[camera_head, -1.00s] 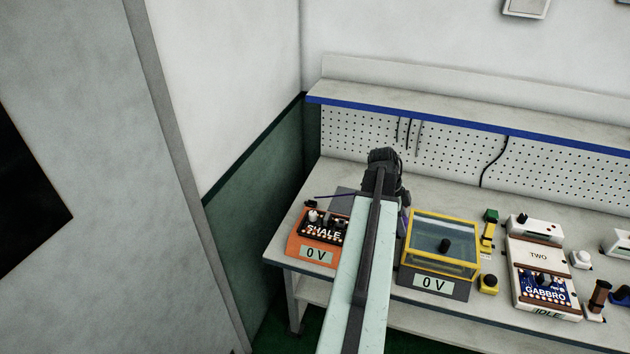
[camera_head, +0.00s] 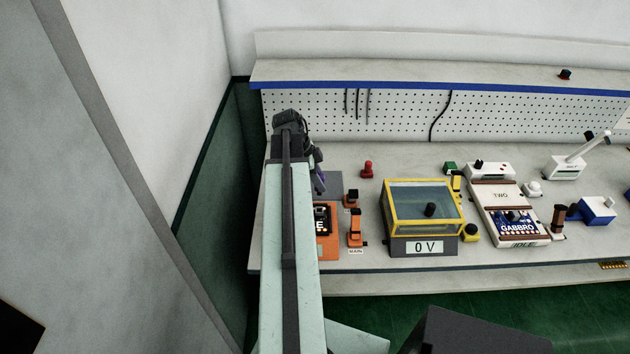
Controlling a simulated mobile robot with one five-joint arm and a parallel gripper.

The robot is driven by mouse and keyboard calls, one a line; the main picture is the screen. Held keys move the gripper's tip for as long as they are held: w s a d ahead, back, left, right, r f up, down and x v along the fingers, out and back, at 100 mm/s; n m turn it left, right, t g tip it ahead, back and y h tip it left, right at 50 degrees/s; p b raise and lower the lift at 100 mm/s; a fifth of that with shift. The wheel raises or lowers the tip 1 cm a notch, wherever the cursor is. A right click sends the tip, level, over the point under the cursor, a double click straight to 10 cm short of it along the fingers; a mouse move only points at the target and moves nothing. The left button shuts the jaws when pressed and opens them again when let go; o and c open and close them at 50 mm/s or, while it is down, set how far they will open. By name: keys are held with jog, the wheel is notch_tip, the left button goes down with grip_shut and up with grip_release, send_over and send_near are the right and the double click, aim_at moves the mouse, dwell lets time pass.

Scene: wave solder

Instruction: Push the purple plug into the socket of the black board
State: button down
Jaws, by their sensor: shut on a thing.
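My gripper (camera_head: 319,180) hangs from the end of my arm at the left of the bench, mostly hidden behind the arm. It is shut on the purple plug (camera_head: 320,185), of which only a small part shows. A black board (camera_head: 322,217) sits in an orange unit (camera_head: 327,246) below the gripper in the picture. The plug appears above and apart from the board. The board's socket cannot be made out.
An orange lever (camera_head: 355,228) and a red knob (camera_head: 367,169) stand right of the gripper. A yellow-framed clear box (camera_head: 424,209) reading 0 V is further right, then a white GABBRO unit (camera_head: 508,212). A pegboard (camera_head: 400,116) and shelf (camera_head: 420,82) close off the back.

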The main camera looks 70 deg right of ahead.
jog(key=shift+s+f+b, duration=0.1)
jog(key=shift+f+b, duration=3.55)
jog(key=shift+r, duration=0.1)
